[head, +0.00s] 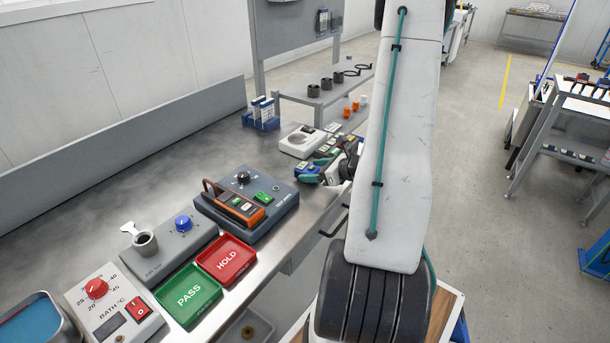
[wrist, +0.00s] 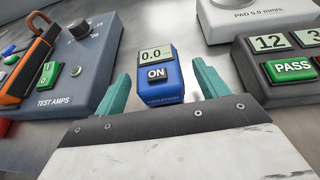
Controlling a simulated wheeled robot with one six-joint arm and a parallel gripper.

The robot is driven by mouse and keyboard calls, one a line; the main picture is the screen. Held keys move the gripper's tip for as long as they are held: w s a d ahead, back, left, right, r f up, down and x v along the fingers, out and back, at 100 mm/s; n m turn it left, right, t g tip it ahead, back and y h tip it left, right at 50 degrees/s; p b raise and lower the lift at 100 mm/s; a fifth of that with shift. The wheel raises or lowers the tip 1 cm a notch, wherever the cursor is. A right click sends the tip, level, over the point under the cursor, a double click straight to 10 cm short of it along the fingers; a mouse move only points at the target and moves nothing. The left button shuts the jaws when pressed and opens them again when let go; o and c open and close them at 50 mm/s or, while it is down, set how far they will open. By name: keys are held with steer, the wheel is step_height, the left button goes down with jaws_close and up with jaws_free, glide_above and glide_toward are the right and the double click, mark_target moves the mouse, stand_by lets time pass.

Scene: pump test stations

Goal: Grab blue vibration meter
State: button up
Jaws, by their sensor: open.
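The blue vibration meter (wrist: 160,80) stands on the metal bench, with a small display reading 0.0 and a black ON button. In the wrist view it lies between and just beyond the teal fingertips of my gripper (wrist: 161,88), which is open and empty. In the head view the blue meter (head: 307,171) shows beside my gripper (head: 322,172), right of the grey test amps unit. My arm hides part of that area in the head view.
The grey test amps unit (wrist: 85,50) with an orange clamp meter (wrist: 25,68) stands left of the blue meter. A dark display box with a green PASS button (wrist: 291,69) and a white pad unit (wrist: 245,18) stand right. Red HOLD (head: 226,259) and green PASS (head: 188,295) trays lie nearer.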

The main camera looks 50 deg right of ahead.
mark_target(302, 169)
steer(key=x, duration=0.4)
steer(key=shift+w+a+r, duration=0.1)
steer(key=shift+w, duration=0.2)
steer(key=shift+c, duration=0.3)
steer(key=c, duration=1.3)
